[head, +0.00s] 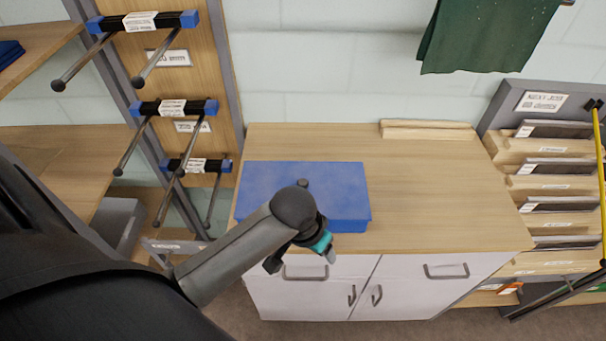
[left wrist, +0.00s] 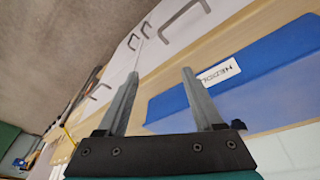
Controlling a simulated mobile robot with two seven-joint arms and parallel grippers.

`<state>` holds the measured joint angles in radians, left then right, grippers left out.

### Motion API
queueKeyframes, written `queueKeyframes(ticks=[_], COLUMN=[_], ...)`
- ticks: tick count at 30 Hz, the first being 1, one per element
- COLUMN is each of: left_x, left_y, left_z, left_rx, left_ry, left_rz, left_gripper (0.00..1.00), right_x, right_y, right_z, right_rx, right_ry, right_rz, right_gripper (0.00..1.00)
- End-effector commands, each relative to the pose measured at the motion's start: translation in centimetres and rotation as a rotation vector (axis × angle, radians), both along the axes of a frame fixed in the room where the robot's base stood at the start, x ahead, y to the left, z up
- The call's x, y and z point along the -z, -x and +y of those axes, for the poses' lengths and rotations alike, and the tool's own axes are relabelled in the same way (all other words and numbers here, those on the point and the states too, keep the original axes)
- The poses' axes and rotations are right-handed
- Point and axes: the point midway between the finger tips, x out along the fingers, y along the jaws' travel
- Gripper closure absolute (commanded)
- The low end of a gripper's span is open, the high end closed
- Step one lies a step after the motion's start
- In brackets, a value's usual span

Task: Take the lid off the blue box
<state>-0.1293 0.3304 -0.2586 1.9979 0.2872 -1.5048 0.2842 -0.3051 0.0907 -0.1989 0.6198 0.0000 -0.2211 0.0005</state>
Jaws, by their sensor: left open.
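The blue box (head: 350,227) sits on the wooden top of a white cabinet, with its flat blue lid (head: 262,182) on it. The lid slightly overhangs the body at the front. A small dark round shape shows over the lid beside my wrist; I cannot tell whether it is a knob or part of my arm. My left gripper (head: 301,260) is open and empty, in front of the box near the cabinet's front edge. In the left wrist view the open fingers (left wrist: 163,72) are apart from the box (left wrist: 275,52), which bears a partly hidden white label (left wrist: 221,72). My right gripper is out of view.
The cabinet top (head: 440,200) is clear right of the box. Thin wooden strips (head: 427,130) lie at its back edge. A peg rack (head: 172,107) stands at the left, a slotted rack (head: 550,185) at the right. Green cloth (head: 485,35) hangs above.

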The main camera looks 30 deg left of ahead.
Motion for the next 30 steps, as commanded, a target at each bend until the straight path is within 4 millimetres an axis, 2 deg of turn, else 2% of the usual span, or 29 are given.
queueKeyframes(ticks=[1, 6, 12, 18, 23, 30], left_x=[-3.0, -8.5, -13.1, -16.2, -16.3, -11.5], left_y=[-1.7, -5.5, -9.4, -11.4, -11.8, -12.2], left_z=[0.6, 3.0, 7.5, 10.6, 11.3, 11.5], left_rx=[-0.009, -0.097, -0.272, -0.408, -0.445, -0.446], left_ry=[-0.006, -0.025, -0.055, -0.059, -0.057, -0.057], left_rz=[0.0, 0.056, 0.114, 0.139, 0.149, 0.153], left_gripper=[0.32, 0.32, 0.32, 0.32, 0.32, 0.32], right_x=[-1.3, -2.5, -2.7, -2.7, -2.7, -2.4], right_y=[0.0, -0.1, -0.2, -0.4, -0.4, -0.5], right_z=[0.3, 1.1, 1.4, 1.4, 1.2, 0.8], right_rx=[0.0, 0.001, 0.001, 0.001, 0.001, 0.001], right_ry=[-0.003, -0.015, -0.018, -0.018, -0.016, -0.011], right_rz=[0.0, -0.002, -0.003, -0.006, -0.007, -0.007], right_gripper=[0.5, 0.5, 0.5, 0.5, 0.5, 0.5])
